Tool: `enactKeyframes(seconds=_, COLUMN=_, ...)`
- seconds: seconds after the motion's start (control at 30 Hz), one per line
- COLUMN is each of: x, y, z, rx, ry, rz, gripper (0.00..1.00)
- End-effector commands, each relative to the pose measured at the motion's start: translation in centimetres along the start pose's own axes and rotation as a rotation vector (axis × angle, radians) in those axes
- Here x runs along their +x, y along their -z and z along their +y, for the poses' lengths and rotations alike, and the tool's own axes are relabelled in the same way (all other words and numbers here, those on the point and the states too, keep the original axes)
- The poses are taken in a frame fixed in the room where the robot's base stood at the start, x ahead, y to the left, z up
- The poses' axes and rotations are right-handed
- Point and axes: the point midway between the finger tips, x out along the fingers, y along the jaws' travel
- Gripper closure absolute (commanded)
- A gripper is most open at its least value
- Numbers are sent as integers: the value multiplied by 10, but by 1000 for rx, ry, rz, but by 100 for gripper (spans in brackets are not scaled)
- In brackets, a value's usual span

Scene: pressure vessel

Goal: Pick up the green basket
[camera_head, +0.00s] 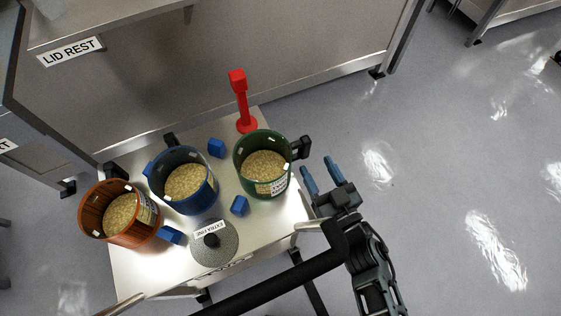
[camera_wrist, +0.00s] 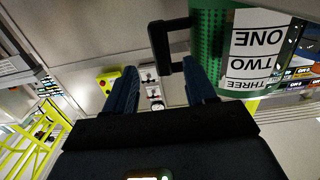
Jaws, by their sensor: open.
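The green basket (camera_head: 240,150) stands upright at the right end of the metal cart, filled with pale grains. Its black handle (camera_head: 300,148) sticks out on the right side. My gripper (camera_head: 318,170), with blue fingers, is open and empty just right of the basket, close to the handle. In the wrist view, the green basket (camera_wrist: 206,45) shows at upper right with a white label reading ONE, TWO, THREE. Its black handle (camera_wrist: 160,47) lies ahead of my open gripper (camera_wrist: 163,85), and the fingers appear apart from it.
A blue basket (camera_head: 158,185) and an orange basket (camera_head: 92,215) stand left on the cart (camera_head: 135,268). Small blue blocks (camera_head: 239,205), a grey disc (camera_head: 225,250) labelled EXTRA FINE and a red post (camera_head: 241,100) are also there. Open floor lies right.

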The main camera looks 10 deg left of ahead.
Motion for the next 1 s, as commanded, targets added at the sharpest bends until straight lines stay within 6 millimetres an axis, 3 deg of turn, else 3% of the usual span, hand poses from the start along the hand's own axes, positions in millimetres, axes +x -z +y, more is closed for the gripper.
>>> enactKeyframes(seconds=0.7, x=85, y=0, z=-3, rx=-1, ry=22, rz=3, gripper=45)
enactKeyframes(seconds=1.0, x=92, y=1, z=-4, rx=0, ry=21, rz=1, gripper=45)
